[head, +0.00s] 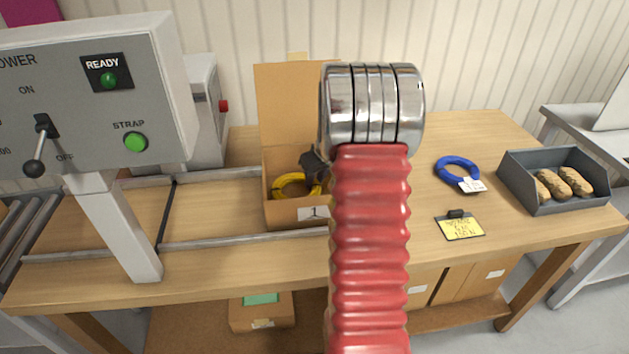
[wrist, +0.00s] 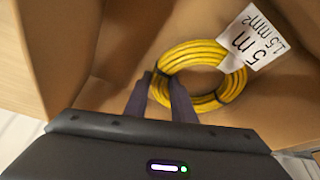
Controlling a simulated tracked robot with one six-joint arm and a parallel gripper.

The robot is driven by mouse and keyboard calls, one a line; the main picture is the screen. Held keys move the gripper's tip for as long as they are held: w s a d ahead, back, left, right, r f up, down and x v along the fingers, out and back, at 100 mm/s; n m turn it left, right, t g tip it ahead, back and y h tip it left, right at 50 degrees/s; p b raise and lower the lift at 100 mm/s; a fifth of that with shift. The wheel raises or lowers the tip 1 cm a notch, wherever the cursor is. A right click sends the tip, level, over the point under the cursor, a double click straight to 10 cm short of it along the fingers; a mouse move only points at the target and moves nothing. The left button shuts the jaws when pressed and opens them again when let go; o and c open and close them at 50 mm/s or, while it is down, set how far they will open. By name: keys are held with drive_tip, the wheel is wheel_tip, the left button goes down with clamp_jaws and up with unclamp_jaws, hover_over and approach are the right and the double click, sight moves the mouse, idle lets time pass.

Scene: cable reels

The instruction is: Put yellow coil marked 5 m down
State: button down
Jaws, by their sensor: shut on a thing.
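The yellow coil (wrist: 194,54) lies flat or nearly flat inside an open cardboard box (wrist: 57,45) in the wrist view. Its white tag (wrist: 252,40) reads 5 m, 1.5 mm2. My gripper (wrist: 163,88) is shut on the near left part of the coil's ring. In the head view the coil (head: 287,185) shows low inside the box (head: 283,217), which bears a label with 1. My arm hides the box's right side and most of the gripper (head: 318,172). I cannot tell whether the coil touches the box floor.
A blue coil (head: 457,168) with a white tag, a yellow note card (head: 460,226) and a grey bin (head: 548,204) of brown items stand right on the table. A control panel (head: 95,90) with a green READY lamp rises at the left. Roller rails flank the box.

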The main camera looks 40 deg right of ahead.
drive_tip(key=shift+f, duration=0.15)
drive_tip(key=c, duration=1.5)
unclamp_jaws()
drive_tip(key=shift+f, duration=0.1)
drive_tip(key=v, duration=1.2)
